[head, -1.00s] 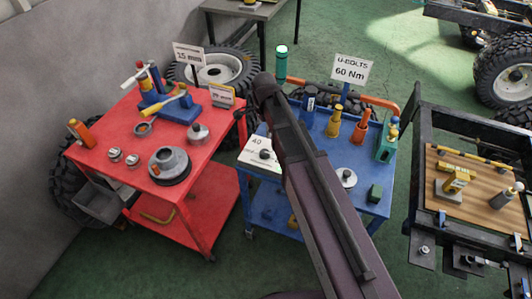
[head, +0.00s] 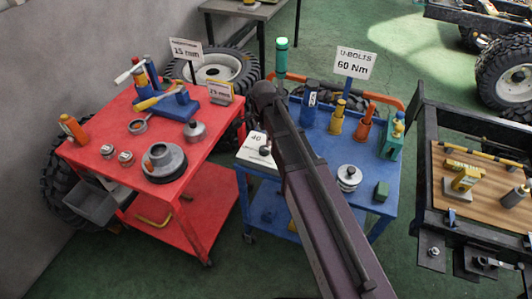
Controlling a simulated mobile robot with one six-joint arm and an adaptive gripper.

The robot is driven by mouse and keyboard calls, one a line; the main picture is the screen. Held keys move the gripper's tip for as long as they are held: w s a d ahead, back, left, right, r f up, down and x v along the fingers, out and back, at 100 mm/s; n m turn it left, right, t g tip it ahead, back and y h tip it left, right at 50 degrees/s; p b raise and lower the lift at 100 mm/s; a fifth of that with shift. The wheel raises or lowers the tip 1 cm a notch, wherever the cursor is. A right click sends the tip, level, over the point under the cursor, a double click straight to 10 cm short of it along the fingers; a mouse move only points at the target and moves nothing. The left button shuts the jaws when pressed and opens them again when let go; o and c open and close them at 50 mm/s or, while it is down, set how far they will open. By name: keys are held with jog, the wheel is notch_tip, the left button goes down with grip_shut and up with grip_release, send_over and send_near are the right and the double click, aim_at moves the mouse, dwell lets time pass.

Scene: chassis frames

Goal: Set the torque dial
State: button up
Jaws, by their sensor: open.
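The torque dial appears to be the white plate (head: 252,154) with "40" on it and a dark knob (head: 265,151), at the left edge of the blue cart (head: 312,175). My arm covers part of the cart just right of it. A sign (head: 355,63) above the cart reads "U-BOLTS 60 Nm". My arm rises from the bottom of the picture to a dark joint beside the dial's far side. My gripper does not show; it is out of sight beyond or behind the arm.
A red cart (head: 110,137) with tools stands left. A dark-framed wooden bench (head: 465,215) stands right.

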aim_at(264, 149)
jog(key=shift+f+b, duration=3.15)
jog(key=shift+f, duration=0.3)
